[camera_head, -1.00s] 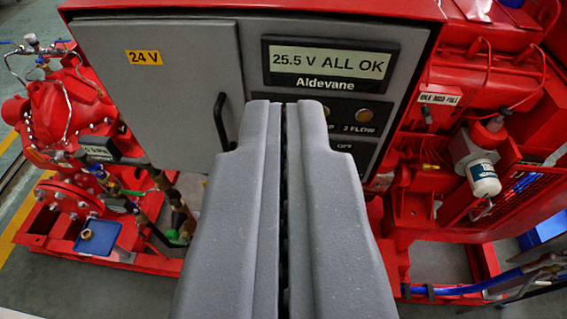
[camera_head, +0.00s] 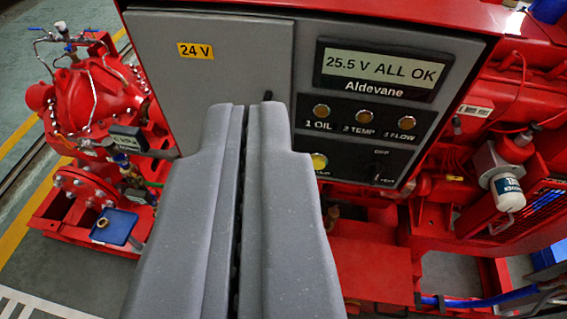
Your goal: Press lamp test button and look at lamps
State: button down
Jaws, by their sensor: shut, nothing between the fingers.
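The control panel (camera_head: 440,103) is a black and grey face in a red frame. Its display (camera_head: 383,69) reads "25.5 V ALL OK" above the name Aldevane. Below it sit three amber-brown lamps, 1 OIL (camera_head: 321,111), 2 TEMP (camera_head: 364,117) and 3 FLOW (camera_head: 407,123); none looks brightly lit. A yellowish round button (camera_head: 319,161) is at the lower left, its label partly hidden by my gripper. A rotary switch (camera_head: 380,172) is to its right. My gripper (camera_head: 246,106) is shut and empty, its tips left of the lamps and button; contact cannot be told.
A grey cabinet door (camera_head: 205,78) with a yellow 24 V label (camera_head: 195,51) is left of the panel. A red pump (camera_head: 95,98) stands at far left, with a blue tray (camera_head: 114,227) below. Red engine parts and a white filter (camera_head: 508,193) are at right.

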aim_at(319, 163)
jog(key=u, duration=1.1)
jog(key=k, duration=1.4)
jog(key=z, duration=0.5)
jog(key=i, duration=1)
jog(key=u, duration=0.1)
